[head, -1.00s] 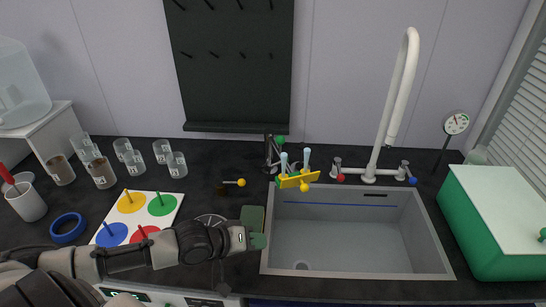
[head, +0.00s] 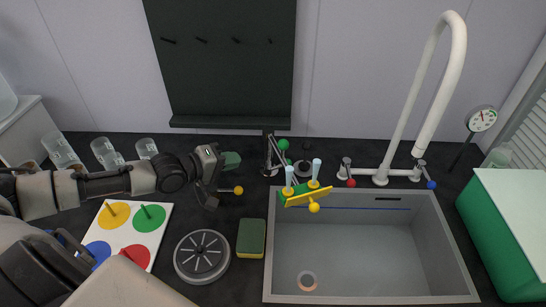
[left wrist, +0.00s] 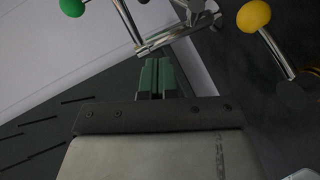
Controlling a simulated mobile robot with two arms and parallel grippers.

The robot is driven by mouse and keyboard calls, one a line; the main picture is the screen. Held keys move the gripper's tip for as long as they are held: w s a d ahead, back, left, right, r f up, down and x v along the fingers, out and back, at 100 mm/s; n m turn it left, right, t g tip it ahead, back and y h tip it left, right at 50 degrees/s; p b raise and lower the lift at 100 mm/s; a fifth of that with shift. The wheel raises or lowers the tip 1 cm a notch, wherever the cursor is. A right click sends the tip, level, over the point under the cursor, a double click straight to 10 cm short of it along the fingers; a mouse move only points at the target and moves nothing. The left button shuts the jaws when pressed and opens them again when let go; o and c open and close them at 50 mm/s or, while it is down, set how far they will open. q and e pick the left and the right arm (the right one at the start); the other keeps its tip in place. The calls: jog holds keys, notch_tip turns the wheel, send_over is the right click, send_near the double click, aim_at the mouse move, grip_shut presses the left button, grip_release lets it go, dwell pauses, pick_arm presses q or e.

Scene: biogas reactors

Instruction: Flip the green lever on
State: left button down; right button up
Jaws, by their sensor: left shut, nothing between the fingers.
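The green lever shows as a green ball (head: 283,145) on a metal fixture behind the sink's back left corner. In the left wrist view the green ball (left wrist: 72,7) is at the top left, cut by the frame edge, with metal rods beside it. My left gripper (head: 231,160) is shut and empty, to the left of the lever and apart from the ball in the head view. Its green fingers (left wrist: 158,78) are together in the left wrist view, just below a metal rod; I cannot tell whether they touch it. My right gripper is not in view.
A yellow-ball lever (head: 238,190) is just below my left gripper; its ball (left wrist: 253,16) is at the wrist view's top right. A yellow holder (head: 308,197) stands at the sink (head: 370,298). A sponge (head: 251,238) and round grey disc (head: 202,256) lie in front. Glasses (head: 103,148) stand left.

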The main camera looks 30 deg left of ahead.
aim_at(278, 167)
pick_arm(q)
jog(key=w+d+f+p, duration=0.2)
jog(key=w+d+f, duration=0.2)
jog(key=w+d, duration=0.3)
jog(key=shift+w+d, duration=0.3)
jog(key=shift+w, duration=0.55)
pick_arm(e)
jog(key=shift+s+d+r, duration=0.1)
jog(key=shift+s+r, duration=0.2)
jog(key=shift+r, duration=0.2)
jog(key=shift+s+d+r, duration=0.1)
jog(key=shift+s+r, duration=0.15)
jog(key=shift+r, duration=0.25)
pick_arm(q)
jog(key=shift+f, duration=0.1)
jog(key=shift+w+d+f, duration=0.1)
jog(key=shift+d, duration=0.1)
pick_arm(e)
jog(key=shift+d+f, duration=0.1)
